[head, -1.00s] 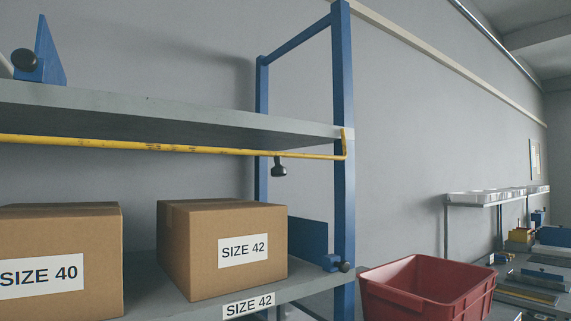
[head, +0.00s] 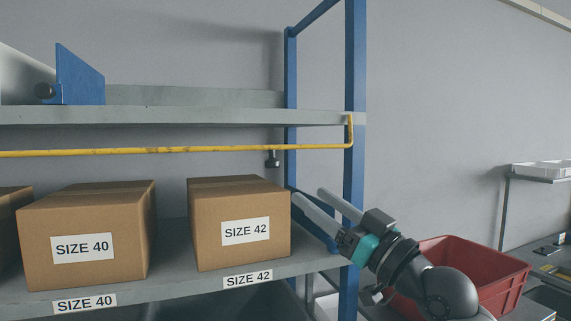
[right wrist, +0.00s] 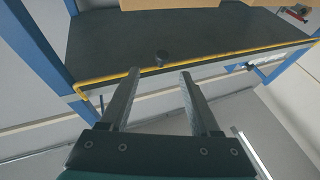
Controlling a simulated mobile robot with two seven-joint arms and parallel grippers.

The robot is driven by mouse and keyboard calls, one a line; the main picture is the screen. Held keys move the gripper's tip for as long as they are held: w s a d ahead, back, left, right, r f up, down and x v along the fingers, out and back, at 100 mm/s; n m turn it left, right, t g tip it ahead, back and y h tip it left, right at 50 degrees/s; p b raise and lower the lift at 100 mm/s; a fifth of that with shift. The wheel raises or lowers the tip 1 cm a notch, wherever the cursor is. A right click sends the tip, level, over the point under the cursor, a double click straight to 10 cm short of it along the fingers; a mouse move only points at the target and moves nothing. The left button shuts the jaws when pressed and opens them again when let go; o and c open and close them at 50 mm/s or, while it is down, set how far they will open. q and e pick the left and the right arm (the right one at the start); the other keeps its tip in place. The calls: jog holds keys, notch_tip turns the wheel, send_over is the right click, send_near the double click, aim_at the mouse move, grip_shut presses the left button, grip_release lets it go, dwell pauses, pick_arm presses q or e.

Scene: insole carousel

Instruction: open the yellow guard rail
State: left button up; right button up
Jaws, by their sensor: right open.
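The yellow guard rail (head: 200,150) runs level across the front of the shelf bay, below the upper shelf. Its right end bends up at the blue post. A dark knob (head: 272,161) hangs below the rail near that end. My right gripper (head: 309,195) is open and empty, below and right of the knob, in front of the rack's right side. In the right wrist view the rail (right wrist: 215,57) crosses beyond the two spread fingers, and the knob (right wrist: 162,58) shows between their lines, apart from them. My left gripper is not in view.
Cardboard boxes marked SIZE 40 (head: 85,240) and SIZE 42 (head: 242,228) stand on the lower shelf (head: 190,277). The blue post (head: 355,60) is close to my right gripper. A red bin (head: 490,285) stands right, partly behind my right arm.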

jog(key=p+x, duration=0.3)
jog(key=x, duration=1.2)
jog(key=shift+s+a+r, duration=0.2)
jog(key=shift+r, duration=0.15)
grip_shut()
dwell(1.0)
